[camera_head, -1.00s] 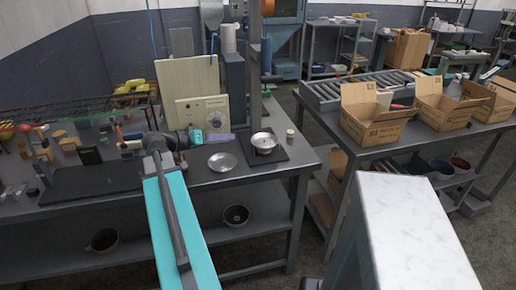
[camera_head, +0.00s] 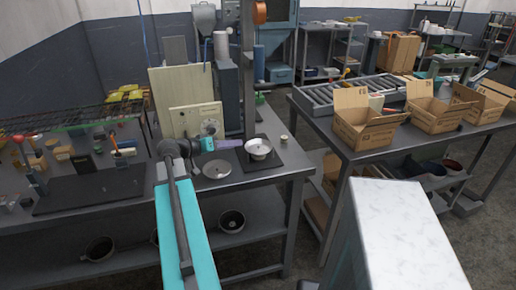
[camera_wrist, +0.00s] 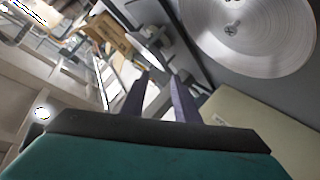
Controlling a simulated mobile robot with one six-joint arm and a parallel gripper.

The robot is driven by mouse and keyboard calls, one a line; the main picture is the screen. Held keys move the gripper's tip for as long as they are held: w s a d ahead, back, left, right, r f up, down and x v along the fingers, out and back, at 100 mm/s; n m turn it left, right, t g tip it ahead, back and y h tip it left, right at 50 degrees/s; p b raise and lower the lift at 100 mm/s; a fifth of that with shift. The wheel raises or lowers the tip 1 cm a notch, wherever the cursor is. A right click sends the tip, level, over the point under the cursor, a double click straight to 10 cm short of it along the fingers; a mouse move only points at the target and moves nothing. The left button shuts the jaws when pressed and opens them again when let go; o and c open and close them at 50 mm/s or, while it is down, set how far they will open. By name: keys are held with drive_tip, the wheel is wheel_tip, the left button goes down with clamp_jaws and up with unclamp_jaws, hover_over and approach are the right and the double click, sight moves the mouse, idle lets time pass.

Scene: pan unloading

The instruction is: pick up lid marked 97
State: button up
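A round metal lid (camera_head: 216,169) lies flat on the grey table, left of a metal pan (camera_head: 258,148) on a dark plate. In the wrist view a large brushed metal disc (camera_wrist: 265,40) with a small central knob, apparently this lid, fills the upper right. No number is legible on it. My gripper (camera_head: 240,143) is above the table behind the lid, its purple fingers pointing right toward the pan. In the wrist view the two fingers of my gripper (camera_wrist: 162,78) stand apart with nothing between them, and the disc is outside them, to their right.
A beige panel box (camera_head: 195,119) and a dark upright column (camera_head: 249,70) stand behind the lid. Left on the table are a dark mat (camera_head: 90,188) and small items. Cardboard boxes (camera_head: 365,120) stand on the right table. A floor gap separates the two tables.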

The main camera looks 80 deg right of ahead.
sight(259, 148)
drive_tip(key=shift+x, duration=1.1)
drive_tip(key=shift+s+d, duration=0.1)
drive_tip(key=shift+f+p+x, duration=0.1)
drive_tip(key=shift+p+x, duration=0.6)
drive_tip(key=shift+x, duration=0.55)
drive_tip(key=shift+f+p+x, duration=0.15)
drive_tip(key=shift+p+x, duration=0.5)
drive_tip(key=shift+x, duration=0.6)
drive_tip(key=shift+c, duration=0.4)
